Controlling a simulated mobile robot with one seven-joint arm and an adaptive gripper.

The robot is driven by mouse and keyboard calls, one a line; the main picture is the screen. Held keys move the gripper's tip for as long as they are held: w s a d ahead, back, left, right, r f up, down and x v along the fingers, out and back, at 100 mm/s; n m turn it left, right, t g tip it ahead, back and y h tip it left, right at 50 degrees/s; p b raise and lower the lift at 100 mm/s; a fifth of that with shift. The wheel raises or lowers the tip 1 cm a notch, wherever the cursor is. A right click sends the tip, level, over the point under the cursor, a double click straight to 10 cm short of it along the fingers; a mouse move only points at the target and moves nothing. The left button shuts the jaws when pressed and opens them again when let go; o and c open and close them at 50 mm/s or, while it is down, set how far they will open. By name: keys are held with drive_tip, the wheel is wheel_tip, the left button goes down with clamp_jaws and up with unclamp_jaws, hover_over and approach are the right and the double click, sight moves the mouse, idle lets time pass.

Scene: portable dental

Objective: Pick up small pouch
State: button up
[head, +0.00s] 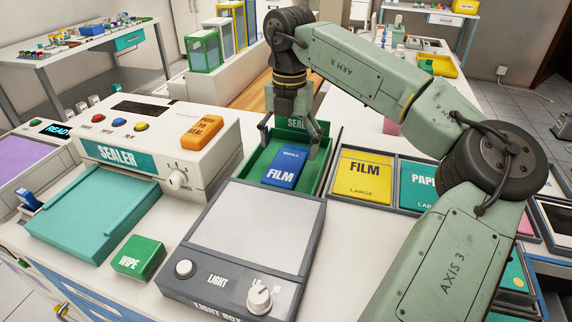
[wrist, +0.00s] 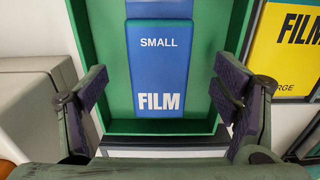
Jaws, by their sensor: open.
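The small pouch is a blue packet marked SMALL and FILM (head: 286,167), lying in a green tray (head: 256,158) behind the light box. My gripper (head: 291,143) hangs over the green tray, pointing down, fingers spread. In the wrist view the gripper (wrist: 158,100) is open and empty, one finger to each side of the pouch, with green tray floor showing between. I cannot tell the exact height of the fingertips above the pouch.
A yellow large film packet (head: 363,176) lies in a dark tray to the right. The light box (head: 247,220) stands in front, and the white sealer (head: 201,153) with an orange block (head: 202,132) stands left. A green wipe box (head: 138,257) sits at front left.

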sight(288, 160)
drive_tip(key=shift+f, duration=1.6)
drive_tip(key=shift+c, duration=0.2)
drive_tip(key=c, duration=1.2)
